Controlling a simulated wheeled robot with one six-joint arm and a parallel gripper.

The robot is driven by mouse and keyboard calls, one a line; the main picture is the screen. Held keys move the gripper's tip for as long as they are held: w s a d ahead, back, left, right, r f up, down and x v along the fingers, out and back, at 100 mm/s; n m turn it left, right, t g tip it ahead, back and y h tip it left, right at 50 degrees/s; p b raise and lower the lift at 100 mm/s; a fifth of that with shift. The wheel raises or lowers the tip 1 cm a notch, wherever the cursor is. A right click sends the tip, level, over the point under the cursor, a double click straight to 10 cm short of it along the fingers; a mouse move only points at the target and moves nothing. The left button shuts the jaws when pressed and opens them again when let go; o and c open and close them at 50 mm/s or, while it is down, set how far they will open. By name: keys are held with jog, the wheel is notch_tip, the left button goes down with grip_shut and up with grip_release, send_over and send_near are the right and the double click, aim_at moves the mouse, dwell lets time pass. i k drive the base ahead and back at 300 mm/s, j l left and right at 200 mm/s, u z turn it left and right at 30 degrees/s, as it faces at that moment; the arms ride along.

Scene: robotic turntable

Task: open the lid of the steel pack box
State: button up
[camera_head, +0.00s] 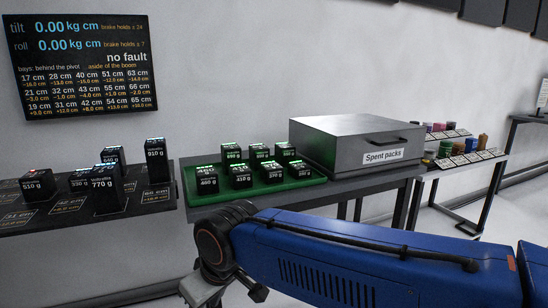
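The steel pack box (335,152) is a grey metal box on the dark table, right of centre. A white label on its front reads "Spent packs". Its flat lid (355,126) lies level on top and looks shut. A dark bar handle (385,142) runs along the front edge. My blue arm crosses the lower right in front of the table, with its dark joint left of centre, below the green tray. The inside of the box is hidden.
A green tray (300,185) with several black labelled packs stands left of the box. More packs (108,190) stand on a marked board at left. A wall display (84,66) reads "no fault". At right, a table (478,166) holds coloured spools. The lid has clear room above it.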

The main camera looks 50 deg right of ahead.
aim_at(340, 143)
jog(key=z, duration=2.15)
jog(key=k+l, duration=0.15)
jog(key=k, duration=0.15)
